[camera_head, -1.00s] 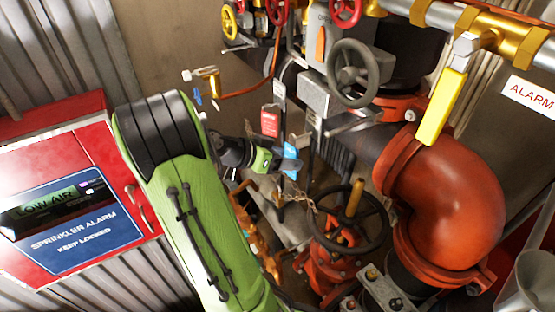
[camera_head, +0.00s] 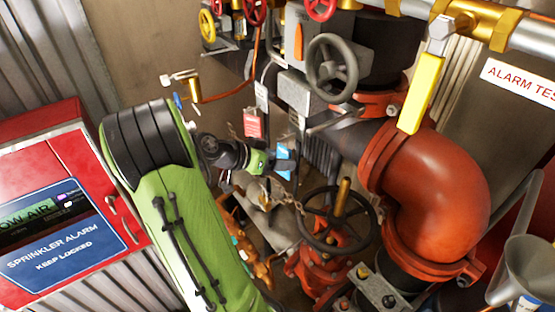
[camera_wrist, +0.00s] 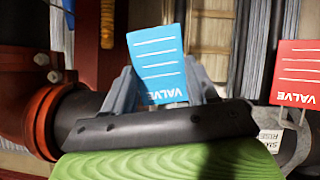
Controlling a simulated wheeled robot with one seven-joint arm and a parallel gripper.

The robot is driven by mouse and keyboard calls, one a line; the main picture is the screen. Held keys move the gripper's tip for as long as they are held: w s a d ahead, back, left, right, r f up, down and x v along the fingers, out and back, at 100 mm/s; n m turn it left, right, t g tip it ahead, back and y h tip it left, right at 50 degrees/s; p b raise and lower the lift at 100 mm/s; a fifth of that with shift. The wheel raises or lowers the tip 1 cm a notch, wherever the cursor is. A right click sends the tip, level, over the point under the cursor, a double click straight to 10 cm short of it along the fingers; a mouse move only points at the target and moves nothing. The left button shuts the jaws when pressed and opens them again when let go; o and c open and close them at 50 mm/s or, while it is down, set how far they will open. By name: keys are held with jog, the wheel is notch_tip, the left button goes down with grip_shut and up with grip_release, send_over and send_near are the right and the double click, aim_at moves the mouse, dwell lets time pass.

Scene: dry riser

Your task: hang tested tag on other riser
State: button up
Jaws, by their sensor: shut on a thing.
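A blue tag printed "VALVE" (camera_wrist: 158,60) stands between the grey fingers of my gripper (camera_wrist: 170,88), which is shut on it. In the head view my gripper (camera_head: 280,168) holds the blue tag (camera_head: 283,158) in the gap left of the red pipe elbow. A red tag (camera_head: 253,124) hangs above and left of the gripper, apart from the blue one. In the wrist view the red tag (camera_wrist: 297,68), also printed "VALVE", is at the right edge. I cannot tell whether the blue tag touches anything besides the fingers.
A black handwheel (camera_head: 338,217) on a red valve stands right of the gripper, with a chain beside it. A grey handwheel (camera_head: 332,68), yellow lever (camera_head: 420,95) and red pipe elbow (camera_head: 435,195) crowd the right. A red alarm cabinet (camera_head: 70,155) stands left.

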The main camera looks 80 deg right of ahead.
jog(key=o, duration=1.2)
jog(key=p+v, duration=0.1)
jog(key=v, duration=1.4)
jog(key=shift+w+a+r, duration=0.2)
